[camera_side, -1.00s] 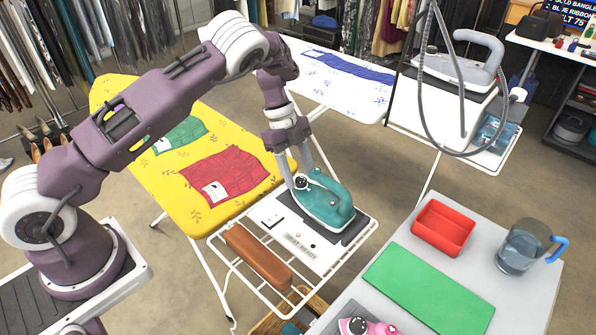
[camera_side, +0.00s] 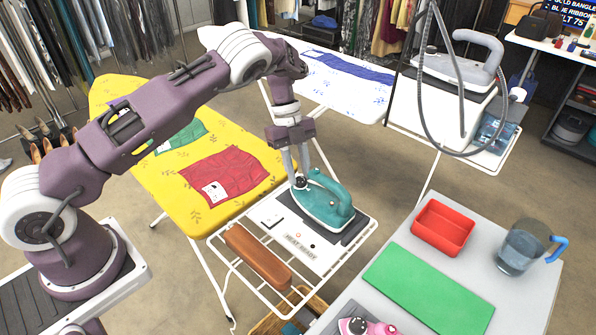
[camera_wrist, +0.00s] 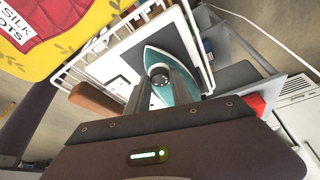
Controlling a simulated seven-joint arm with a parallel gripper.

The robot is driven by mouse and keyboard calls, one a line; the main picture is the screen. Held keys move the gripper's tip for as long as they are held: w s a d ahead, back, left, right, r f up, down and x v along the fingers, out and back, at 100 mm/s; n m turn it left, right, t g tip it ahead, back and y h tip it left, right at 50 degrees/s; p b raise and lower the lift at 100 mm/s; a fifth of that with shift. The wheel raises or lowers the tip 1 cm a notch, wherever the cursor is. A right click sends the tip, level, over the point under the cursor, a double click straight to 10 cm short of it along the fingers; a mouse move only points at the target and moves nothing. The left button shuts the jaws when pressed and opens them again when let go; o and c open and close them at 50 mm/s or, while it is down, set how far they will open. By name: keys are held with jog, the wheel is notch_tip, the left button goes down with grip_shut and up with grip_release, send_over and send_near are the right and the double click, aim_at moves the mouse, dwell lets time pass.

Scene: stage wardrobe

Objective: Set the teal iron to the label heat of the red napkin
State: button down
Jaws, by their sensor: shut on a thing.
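The teal iron (camera_side: 325,200) rests on a dark pad on the white wire rack at the end of the yellow board; it also shows in the wrist view (camera_wrist: 183,92). My gripper (camera_side: 301,178) points down at it and is shut on its dark round dial (camera_wrist: 160,80). The dial's markings are too small to read. The red napkin (camera_side: 232,170) lies flat on the yellow ironing board (camera_side: 254,196). Its white label (camera_side: 215,191) is cut off in the wrist view, where "SILK" and "OTS" (camera_wrist: 12,22) can be read.
A brown padded bar (camera_side: 257,257) and a plate reading "HEAT READY" (camera_side: 300,245) are beside the iron. A green napkin (camera_side: 182,137) lies farther up the board. A grey table at right holds a red tray (camera_side: 443,228), a green mat (camera_side: 428,289) and a jug (camera_side: 520,250).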

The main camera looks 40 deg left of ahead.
jog(key=m, duration=0.2)
jog(key=m+g, duration=0.1)
jog(key=m, duration=0.1)
jog(key=shift+w+d+m+y, duration=0.2)
jog(key=shift+m+y, duration=0.1)
jog(key=shift+y, duration=0.1)
jog(key=m, duration=0.2)
jog(key=m+g+y, duration=0.1)
jog(key=m, duration=0.1)
jog(key=shift+d+g, duration=0.1)
jog(key=shift+g, duration=0.2)
jog(key=shift+w+m, duration=0.1)
jog(key=shift+m, duration=0.2)
jog(key=c, duration=1.1)
grip_release()
